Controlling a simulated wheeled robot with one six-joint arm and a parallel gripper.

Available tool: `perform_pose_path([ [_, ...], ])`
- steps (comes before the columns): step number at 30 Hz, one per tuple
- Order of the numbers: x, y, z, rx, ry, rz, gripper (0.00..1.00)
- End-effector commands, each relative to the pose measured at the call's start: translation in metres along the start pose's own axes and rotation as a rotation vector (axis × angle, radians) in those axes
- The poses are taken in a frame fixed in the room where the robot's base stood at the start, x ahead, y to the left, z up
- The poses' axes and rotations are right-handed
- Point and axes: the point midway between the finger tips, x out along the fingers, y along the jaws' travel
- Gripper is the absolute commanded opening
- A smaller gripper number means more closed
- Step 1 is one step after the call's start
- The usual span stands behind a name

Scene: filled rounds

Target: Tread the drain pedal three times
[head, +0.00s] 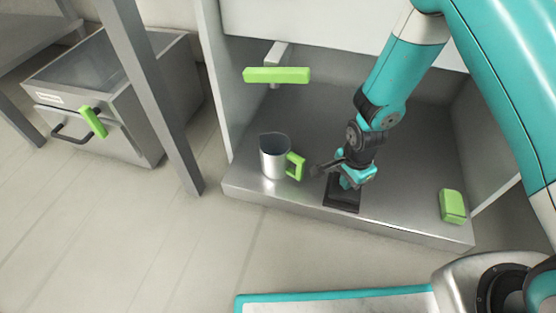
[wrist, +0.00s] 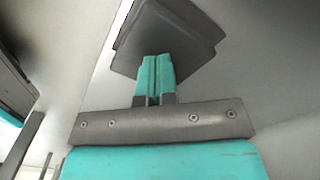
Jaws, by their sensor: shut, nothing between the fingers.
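A dark, square, slightly raised plate, which looks like the drain pedal (head: 342,194), sits at the front of the metal platform. It also shows in the wrist view (wrist: 185,32). My gripper (head: 346,183) points down over this plate, with its fingers shut and empty. In the wrist view the teal fingertips (wrist: 153,60) are together and overlap the plate's near part. I cannot tell whether they touch it or hover just above it.
A metal jug (head: 273,160) with a green handle stands left of my gripper. A green block (head: 453,206) lies at the platform's right. A green bar (head: 277,75) juts out at the back. A grey bin (head: 110,120) stands left, behind a post.

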Motion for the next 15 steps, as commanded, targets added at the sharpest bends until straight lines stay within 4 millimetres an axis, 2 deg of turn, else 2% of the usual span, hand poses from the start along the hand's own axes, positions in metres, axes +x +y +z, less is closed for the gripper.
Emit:
perform_pose_path([
  [15,0.017,0.001,0.0,0.0,0.0,0.002,0.0],
])
